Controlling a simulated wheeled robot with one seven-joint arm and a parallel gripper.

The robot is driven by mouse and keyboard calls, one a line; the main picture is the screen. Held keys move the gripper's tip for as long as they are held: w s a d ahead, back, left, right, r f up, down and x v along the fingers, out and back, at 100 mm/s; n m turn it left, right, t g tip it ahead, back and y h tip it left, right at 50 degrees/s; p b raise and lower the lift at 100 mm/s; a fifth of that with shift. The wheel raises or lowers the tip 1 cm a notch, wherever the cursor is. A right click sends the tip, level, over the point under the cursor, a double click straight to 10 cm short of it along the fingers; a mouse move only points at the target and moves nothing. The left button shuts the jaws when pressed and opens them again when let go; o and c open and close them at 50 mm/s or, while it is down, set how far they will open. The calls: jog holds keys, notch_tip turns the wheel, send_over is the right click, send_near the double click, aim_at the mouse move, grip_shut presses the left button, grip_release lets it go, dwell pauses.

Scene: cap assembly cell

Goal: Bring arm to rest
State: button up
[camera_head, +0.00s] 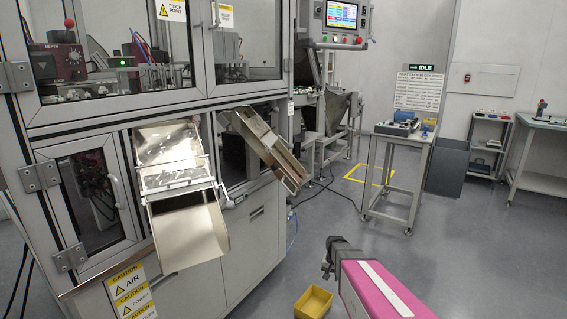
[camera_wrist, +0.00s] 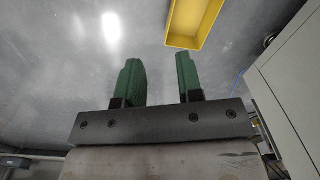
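My arm, with a pink and white link, shows at the lower right of the head view. My gripper (camera_head: 328,258) is at its far end, dark and small there. In the wrist view my gripper (camera_wrist: 162,80) has two green fingers standing well apart, with only grey floor between them. It is open and empty. The fingers point out over the floor, with a yellow bin (camera_wrist: 187,42) beyond the right finger.
The yellow bin (camera_head: 313,302) stands on the floor left of my arm. A machine cabinet (camera_head: 240,245) with a metal chute (camera_head: 188,235) fills the left. A small table (camera_head: 392,173) and a grey bin (camera_head: 447,168) stand farther back. Floor between is clear.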

jog(key=s+a+r+n, duration=0.2)
jog(key=s+r+n, duration=0.1)
jog(key=s+r, duration=1.3)
jog(key=shift+s+a, duration=0.35)
jog(key=shift+s, duration=0.05)
